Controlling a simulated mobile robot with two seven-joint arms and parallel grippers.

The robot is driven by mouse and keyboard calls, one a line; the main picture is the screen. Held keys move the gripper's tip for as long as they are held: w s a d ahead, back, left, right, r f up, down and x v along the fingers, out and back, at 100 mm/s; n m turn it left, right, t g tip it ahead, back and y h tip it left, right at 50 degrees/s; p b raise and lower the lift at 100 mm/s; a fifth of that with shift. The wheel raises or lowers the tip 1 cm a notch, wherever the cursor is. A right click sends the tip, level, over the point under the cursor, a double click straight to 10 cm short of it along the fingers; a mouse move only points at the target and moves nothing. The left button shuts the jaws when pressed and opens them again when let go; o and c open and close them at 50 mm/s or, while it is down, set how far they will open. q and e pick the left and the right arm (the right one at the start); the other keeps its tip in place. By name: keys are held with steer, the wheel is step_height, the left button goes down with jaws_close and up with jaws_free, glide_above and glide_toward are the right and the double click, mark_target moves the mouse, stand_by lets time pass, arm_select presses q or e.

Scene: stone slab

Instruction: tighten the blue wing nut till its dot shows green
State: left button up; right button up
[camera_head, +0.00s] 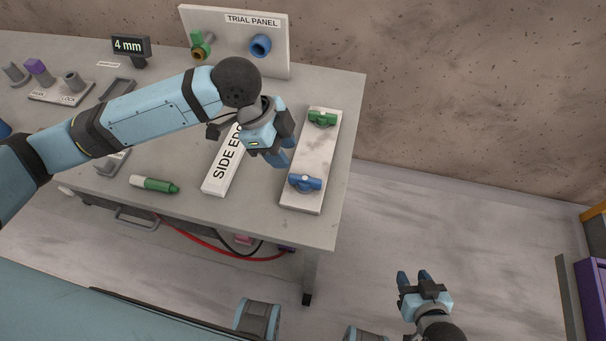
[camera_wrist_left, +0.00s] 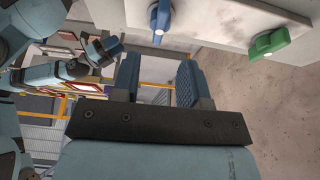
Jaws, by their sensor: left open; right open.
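The blue wing nut (camera_head: 305,182) sits at the near end of a pale stone slab (camera_head: 312,155) on the table. A green wing nut (camera_head: 322,118) sits at the slab's far end. My left gripper (camera_head: 282,157) is open and empty, up and left of the blue wing nut in the head view and apart from it. In the left wrist view, the blue wing nut (camera_wrist_left: 160,20) lies beyond the parted fingers (camera_wrist_left: 158,78), and the green wing nut (camera_wrist_left: 270,44) is to the right. My right gripper (camera_head: 414,279) is open and empty, away from the table.
A white block lettered "SIDE ED…" (camera_head: 218,175) lies left of the slab, partly hidden by my left gripper. A green-and-white marker (camera_head: 154,184) lies near the front edge. A trial panel (camera_head: 274,57) and a "4 mm" display (camera_head: 130,46) stand behind. Open floor lies to the right.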

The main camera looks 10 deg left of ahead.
mark_target(301, 177)
arm_select(q)
steer(key=x, duration=0.9)
steer(key=shift+d+f, duration=0.2)
steer(key=shift+f, duration=0.1)
steer(key=shift+c, duration=0.4)
steer(key=shift+w, duration=0.1)
jaws_close()
